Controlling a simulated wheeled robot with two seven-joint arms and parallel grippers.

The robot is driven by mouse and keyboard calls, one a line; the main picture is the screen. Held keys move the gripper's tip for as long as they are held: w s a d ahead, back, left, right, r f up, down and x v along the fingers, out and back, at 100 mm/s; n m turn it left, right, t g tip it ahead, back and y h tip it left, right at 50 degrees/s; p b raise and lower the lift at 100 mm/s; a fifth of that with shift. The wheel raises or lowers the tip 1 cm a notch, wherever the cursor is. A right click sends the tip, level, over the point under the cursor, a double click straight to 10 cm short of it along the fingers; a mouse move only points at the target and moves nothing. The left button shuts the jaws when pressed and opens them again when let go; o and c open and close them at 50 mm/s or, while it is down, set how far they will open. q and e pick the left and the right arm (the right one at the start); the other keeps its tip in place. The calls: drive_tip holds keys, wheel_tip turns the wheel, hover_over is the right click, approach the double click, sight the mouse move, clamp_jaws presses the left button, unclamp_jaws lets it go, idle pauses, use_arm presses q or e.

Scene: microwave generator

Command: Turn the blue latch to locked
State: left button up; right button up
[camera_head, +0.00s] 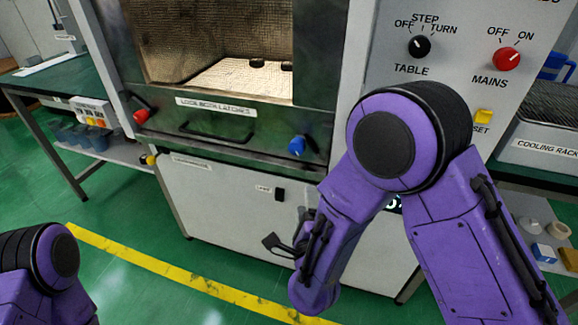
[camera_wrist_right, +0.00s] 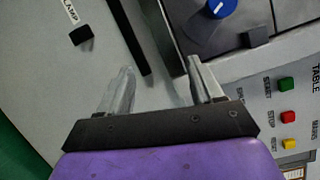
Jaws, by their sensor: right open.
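The blue latch (camera_head: 297,145) is at the lower right corner of the machine's door frame, right of the black door handle (camera_head: 215,132). In the right wrist view the blue latch (camera_wrist_right: 220,8) is at the top edge, partly cut off, with a white mark on its face. My right gripper (camera_head: 283,240) is below the latch, in front of the white lower cabinet, and apart from the latch. In the right wrist view its fingers (camera_wrist_right: 160,80) are spread with nothing between them. My left arm shows only at the lower left; its gripper is out of view.
A red latch (camera_head: 142,117) is at the door's left side. The control panel with a black table knob (camera_head: 419,46) and red mains knob (camera_head: 507,59) rises behind my right arm. A lamp switch (camera_head: 280,194) is on the cabinet. A bench (camera_head: 50,80) stands left.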

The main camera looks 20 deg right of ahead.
sight(296, 151)
wheel_tip(296, 151, up, 8)
drive_tip(key=w+a+m+t+h, duration=0.1)
drive_tip(key=a+m+t+h, duration=0.15)
drive_tip(key=m, duration=0.35)
drive_tip(key=shift+y, duration=0.25)
drive_tip(key=x, duration=0.9)
drive_tip(key=shift+w+f+p, duration=0.15)
drive_tip(key=shift+w+p, duration=0.1)
drive_tip(key=shift+p, duration=0.1)
use_arm(q)
drive_tip(key=shift+f, duration=0.3)
use_arm(e)
drive_tip(key=c, duration=1)
